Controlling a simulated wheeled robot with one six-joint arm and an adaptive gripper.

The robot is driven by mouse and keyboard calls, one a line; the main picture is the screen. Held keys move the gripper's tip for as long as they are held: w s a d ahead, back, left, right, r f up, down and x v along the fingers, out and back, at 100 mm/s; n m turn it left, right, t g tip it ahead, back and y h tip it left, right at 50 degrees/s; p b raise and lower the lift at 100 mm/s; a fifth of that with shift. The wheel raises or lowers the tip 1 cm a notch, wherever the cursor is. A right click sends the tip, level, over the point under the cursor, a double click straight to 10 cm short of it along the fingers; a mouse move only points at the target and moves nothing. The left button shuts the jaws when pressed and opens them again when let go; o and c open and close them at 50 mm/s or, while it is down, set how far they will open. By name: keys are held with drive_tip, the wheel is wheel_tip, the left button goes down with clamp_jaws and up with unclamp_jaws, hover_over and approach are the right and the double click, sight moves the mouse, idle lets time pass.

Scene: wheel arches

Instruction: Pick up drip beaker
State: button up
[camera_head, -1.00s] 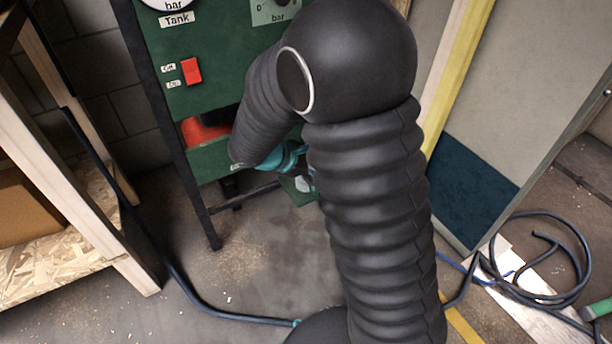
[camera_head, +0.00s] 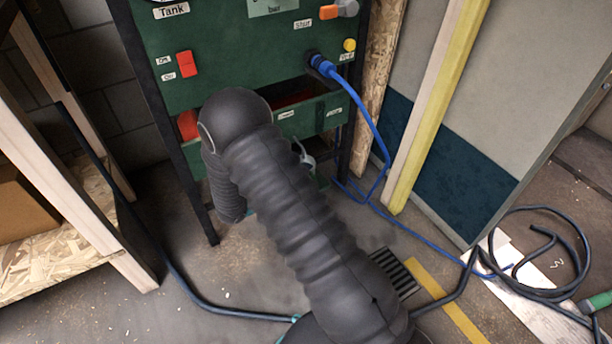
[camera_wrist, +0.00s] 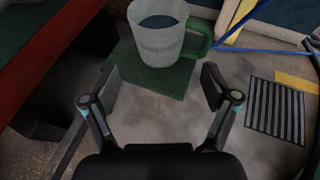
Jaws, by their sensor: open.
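The drip beaker (camera_wrist: 158,42) is a translucent whitish cup with a green handle on its right side and dark liquid or a dark inside showing at the top. In the wrist view it stands upright on a green shelf plate (camera_wrist: 165,80), at the top middle. My gripper (camera_wrist: 160,88) is open and empty, its two fingers apart and just short of the beaker, on either side of its line. In the head view my arm hides most of the gripper and the beaker.
A green panel (camera_head: 235,65) on dark legs stands behind, with a red switch (camera_head: 184,64) and a drawer-like tray. A blue hose (camera_head: 372,125) hangs from it to the floor. A floor grate (camera_head: 393,272) lies to the right. A wooden shelf (camera_head: 60,255) stands at left.

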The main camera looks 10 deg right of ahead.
sight(309, 162)
drive_tip(key=shift+x, duration=4.8)
drive_tip(key=shift+a+f, duration=0.1)
drive_tip(key=shift+f, duration=0.05)
drive_tip(key=c, duration=1.1)
